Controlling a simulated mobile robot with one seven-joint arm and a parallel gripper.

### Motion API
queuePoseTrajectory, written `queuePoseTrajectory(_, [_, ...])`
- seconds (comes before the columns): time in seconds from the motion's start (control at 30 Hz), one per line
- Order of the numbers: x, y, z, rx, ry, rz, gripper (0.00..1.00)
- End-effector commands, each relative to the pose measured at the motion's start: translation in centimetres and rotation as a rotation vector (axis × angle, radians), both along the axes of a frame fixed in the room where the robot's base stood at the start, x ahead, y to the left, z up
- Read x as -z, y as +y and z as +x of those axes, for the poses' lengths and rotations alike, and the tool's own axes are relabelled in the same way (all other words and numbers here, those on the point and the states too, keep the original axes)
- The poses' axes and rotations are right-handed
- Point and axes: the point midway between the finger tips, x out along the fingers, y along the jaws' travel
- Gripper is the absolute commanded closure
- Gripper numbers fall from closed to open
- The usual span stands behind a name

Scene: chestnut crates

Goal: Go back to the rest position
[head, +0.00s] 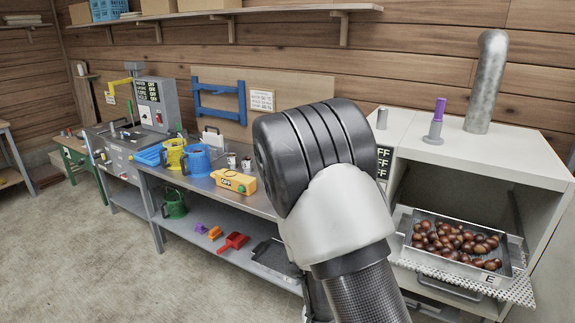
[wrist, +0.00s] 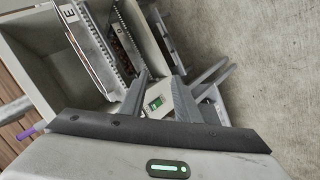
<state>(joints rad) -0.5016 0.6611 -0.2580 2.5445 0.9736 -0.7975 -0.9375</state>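My gripper (wrist: 160,77) shows in the wrist view with its two grey fingers apart and nothing held between them. A pale panel with a green display (wrist: 155,103) is seen through the gap between the fingers. In the head view my black and white arm fills the middle, and the gripper itself is hidden. A metal tray labelled E (head: 490,280) holds chestnuts (head: 455,243) on a perforated shelf in the white cabinet (head: 485,155). The labelled tray also shows at upper left in the wrist view (wrist: 85,42), apart from my fingers.
A grey bench (head: 205,183) at left carries a yellow box (head: 233,181), a blue jug (head: 197,160) and a yellow jug (head: 173,153). A metal cylinder (head: 487,82) and a purple-topped piece (head: 437,120) stand on the cabinet. The floor at left is clear.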

Motion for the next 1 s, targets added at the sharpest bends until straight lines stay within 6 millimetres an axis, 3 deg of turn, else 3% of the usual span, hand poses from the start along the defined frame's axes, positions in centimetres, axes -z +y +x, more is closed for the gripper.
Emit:
queuePoseTrajectory(0.1, [-2.7,4.4,2.0,0.006,-0.041,0.285,0.7])
queuePoseTrajectory(0.23, [-6.8,8.6,3.0,-0.012,-0.051,0.538,0.7])
queuePoseTrajectory(0.33, [-10.8,11.1,2.7,-0.037,-0.043,0.688,0.7])
queuePoseTrajectory(0.47, [-16.4,13.1,1.1,-0.068,-0.018,0.821,0.7])
queuePoseTrajectory(0.57, [-20.4,13.4,-1.1,-0.079,0.008,0.875,0.7])
queuePoseTrajectory(0.7, [-25.1,12.4,-5.4,-0.063,0.043,0.885,0.7])
queuePoseTrajectory(0.83, [-28.1,10.5,-9.5,-0.008,0.061,0.848,0.7])
queuePoseTrajectory(1.0, [-30.0,8.3,-13.4,0.07,0.065,0.794,0.7])
